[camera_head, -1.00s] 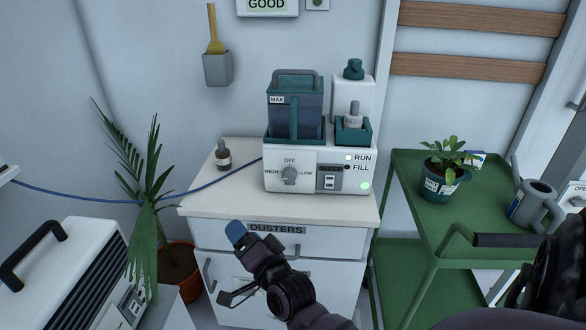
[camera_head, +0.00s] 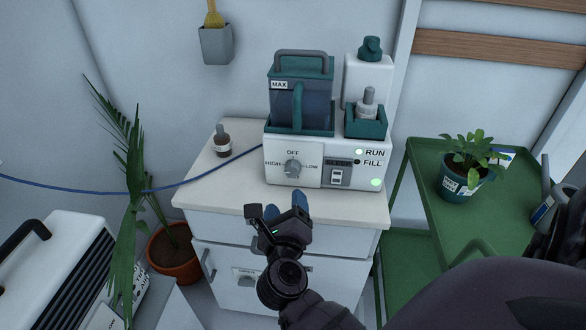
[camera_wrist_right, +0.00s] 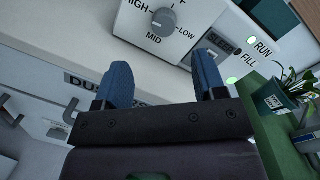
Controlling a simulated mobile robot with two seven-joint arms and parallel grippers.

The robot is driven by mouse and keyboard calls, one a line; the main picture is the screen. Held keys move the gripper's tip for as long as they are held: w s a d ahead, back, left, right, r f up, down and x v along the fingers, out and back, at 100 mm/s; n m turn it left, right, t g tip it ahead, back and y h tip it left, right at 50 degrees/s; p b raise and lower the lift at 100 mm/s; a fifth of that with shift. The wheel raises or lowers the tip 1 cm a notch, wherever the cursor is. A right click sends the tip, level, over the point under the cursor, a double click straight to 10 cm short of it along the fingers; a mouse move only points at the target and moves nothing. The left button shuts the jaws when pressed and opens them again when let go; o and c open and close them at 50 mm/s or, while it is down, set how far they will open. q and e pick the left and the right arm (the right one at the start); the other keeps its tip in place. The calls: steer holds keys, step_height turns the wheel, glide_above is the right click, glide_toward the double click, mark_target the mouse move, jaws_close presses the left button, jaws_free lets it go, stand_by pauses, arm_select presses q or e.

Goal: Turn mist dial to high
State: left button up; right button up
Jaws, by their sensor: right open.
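The mist dial (camera_head: 292,167) is a grey knob on the white front of the mist machine (camera_head: 280,148). Its labels read OFF at the top, HIGH at the left and LOW at the right. The dial also shows in the right wrist view (camera_wrist_right: 163,22), with MID below it. My right gripper (camera_head: 285,205) is open and empty, below and in front of the dial, apart from it. Its blue fingertips (camera_wrist_right: 165,82) are spread in the wrist view, pointing toward the panel. My left gripper is not in view.
The machine stands on a white cabinet (camera_head: 205,190) with a small brown bottle (camera_head: 221,142) at its left. A blue cable (camera_head: 190,181) runs to it. A green cart (camera_head: 425,165) with a potted plant (camera_head: 463,183) is at the right, and a potted palm (camera_head: 175,262) at the left.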

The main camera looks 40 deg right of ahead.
mark_target(292, 172)
steer(key=shift+g+h, duration=0.3)
steer(key=shift+g, duration=0.1)
steer(key=x, duration=0.9)
steer(key=shift+d+f+b, duration=0.2)
steer(key=shift+d+b, duration=0.15)
steer(key=shift+w+d, duration=0.35)
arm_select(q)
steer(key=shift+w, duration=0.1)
arm_select(e)
steer(key=shift+c, duration=0.3)
steer(key=c, duration=0.9)
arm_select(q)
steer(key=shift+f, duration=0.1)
arm_select(e)
steer(key=shift+o, duration=0.2)
steer(key=shift+m, duration=0.9)
